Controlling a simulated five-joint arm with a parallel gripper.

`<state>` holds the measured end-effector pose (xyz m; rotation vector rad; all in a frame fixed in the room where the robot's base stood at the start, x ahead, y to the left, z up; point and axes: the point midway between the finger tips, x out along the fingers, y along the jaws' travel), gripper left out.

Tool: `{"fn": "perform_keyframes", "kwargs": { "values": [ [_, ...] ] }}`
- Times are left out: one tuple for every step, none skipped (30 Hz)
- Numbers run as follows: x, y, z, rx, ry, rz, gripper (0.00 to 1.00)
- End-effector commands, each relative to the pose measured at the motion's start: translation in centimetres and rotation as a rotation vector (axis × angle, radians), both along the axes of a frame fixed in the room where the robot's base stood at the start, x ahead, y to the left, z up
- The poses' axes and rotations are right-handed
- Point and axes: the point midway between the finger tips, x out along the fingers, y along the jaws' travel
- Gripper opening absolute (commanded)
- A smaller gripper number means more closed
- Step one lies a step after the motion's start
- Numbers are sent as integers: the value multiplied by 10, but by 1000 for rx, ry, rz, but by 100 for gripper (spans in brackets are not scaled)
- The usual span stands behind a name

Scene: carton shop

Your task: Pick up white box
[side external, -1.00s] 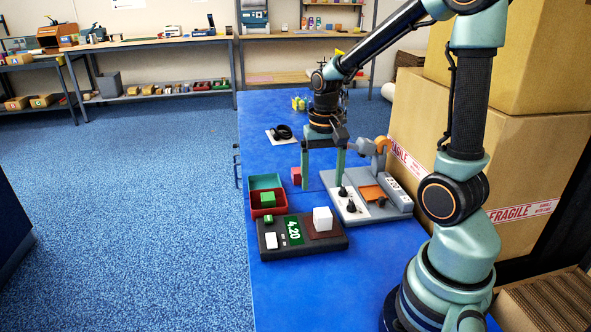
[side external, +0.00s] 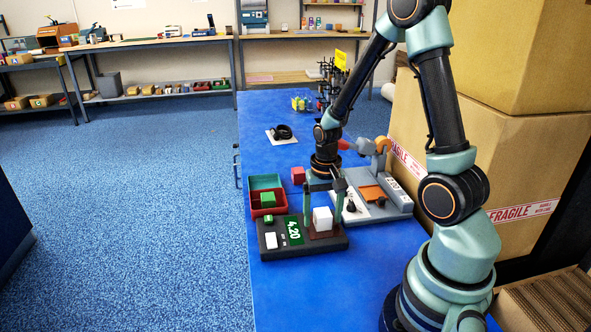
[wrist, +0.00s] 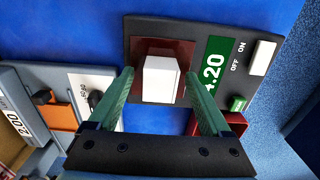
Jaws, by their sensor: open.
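A white box (side external: 322,219) stands on the brown pad (side external: 327,235) of a dark scale with a green display (side external: 293,230) reading 4.20. The box also shows in the wrist view (wrist: 159,80), near the middle between the fingers. My gripper (side external: 322,225) is open, pointing down, with one green finger on each side of the box. I cannot tell whether the fingertips are level with the box.
A red bin (side external: 268,212) holding a green block stands left of the gripper, with a teal bin (side external: 265,182) behind. A grey device (side external: 398,201) with an orange part stands right. A red cube (side external: 298,175) lies behind. The table's front is clear.

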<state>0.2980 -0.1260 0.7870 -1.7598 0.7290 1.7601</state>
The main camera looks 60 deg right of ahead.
Motion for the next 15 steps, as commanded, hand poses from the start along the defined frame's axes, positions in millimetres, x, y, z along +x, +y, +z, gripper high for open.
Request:
{"fn": "perform_keyframes", "kwargs": {
  "values": [
    [0,0,0,0,0,0,82],
    [0,0,0,-1,-1,0,82],
    [0,0,0,-1,-1,0,82],
    [0,0,0,-1,-1,0,82],
    [0,0,0,-1,-1,0,82],
    [0,0,0,-1,-1,0,75],
    [0,0,0,-1,-1,0,63],
    [0,0,0,-1,-1,0,52],
    [0,0,0,0,0,0,37],
    [0,0,0,0,0,0,25],
    [0,0,0,0,0,0,14],
    [0,0,0,0,0,0,0],
    [0,0,0,0,0,0,0],
    [0,0,0,-1,-1,0,0],
    [0,0,0,-1,-1,0,0]
  ]
}}
